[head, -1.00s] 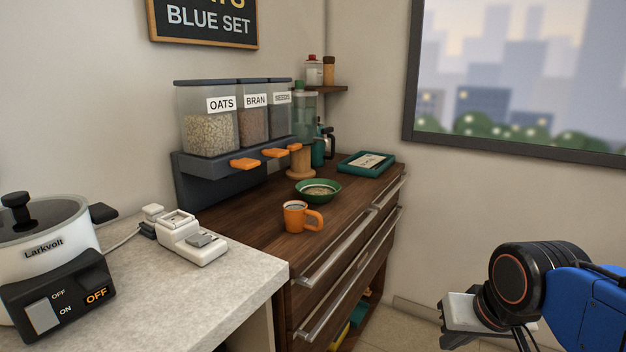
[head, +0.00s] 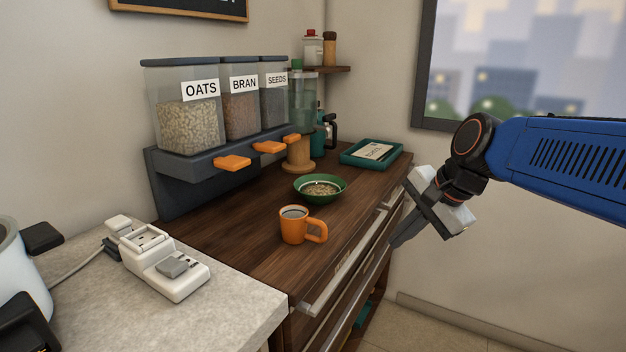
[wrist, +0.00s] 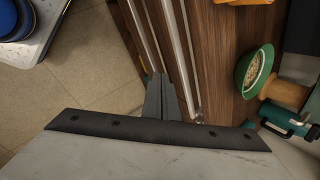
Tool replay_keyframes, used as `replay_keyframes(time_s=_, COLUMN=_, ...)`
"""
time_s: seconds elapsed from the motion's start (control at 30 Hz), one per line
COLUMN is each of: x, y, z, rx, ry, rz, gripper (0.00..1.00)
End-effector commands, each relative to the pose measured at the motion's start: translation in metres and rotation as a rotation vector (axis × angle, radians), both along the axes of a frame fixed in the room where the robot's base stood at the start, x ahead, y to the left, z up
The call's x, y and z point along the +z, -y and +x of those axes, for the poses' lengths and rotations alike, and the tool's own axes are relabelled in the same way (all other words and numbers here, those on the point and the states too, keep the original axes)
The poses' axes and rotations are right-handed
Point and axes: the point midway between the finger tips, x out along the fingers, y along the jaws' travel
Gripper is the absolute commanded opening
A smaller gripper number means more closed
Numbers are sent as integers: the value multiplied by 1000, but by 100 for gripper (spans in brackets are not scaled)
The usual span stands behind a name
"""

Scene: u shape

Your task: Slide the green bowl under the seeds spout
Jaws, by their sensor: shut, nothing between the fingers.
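The green bowl (head: 320,188) stands upright on the wooden counter, with light-coloured grain in it. It also shows in the wrist view (wrist: 254,73). The seeds bin (head: 275,95) is the rightmost of the wall dispenser's bins, and its orange spout lever (head: 291,139) is partly behind the bran one. The bowl is out in front of the spout, to its right. My gripper (head: 395,243) is shut and empty, tilted downward off the counter's front edge, to the right of the bowl. In the wrist view the shut fingers (wrist: 163,97) are over the floor beside the drawer handles.
An orange mug (head: 294,226) stands on the counter in front of the bowl. A wooden stand (head: 299,154) is behind the bowl, and a teal tray (head: 371,153) is at the back right. Drawer handles (head: 347,267) run along the counter front. A white device (head: 164,262) is at the left.

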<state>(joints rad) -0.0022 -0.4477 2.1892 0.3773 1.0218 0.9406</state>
Motion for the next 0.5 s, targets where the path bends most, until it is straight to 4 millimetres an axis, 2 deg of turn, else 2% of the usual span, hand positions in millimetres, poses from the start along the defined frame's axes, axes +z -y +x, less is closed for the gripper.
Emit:
replay_keyframes(time_s=0.03, x=9, y=-7, z=18, rx=-69, ry=-29, rz=60, gripper=0)
replay_keyframes(time_s=0.3, x=57, y=-46, z=112, rx=-495, ry=-252, rz=435, gripper=0)
replay_keyframes(time_s=0.5, x=81, y=-65, z=163, rx=-711, ry=-405, rz=629, gripper=0)
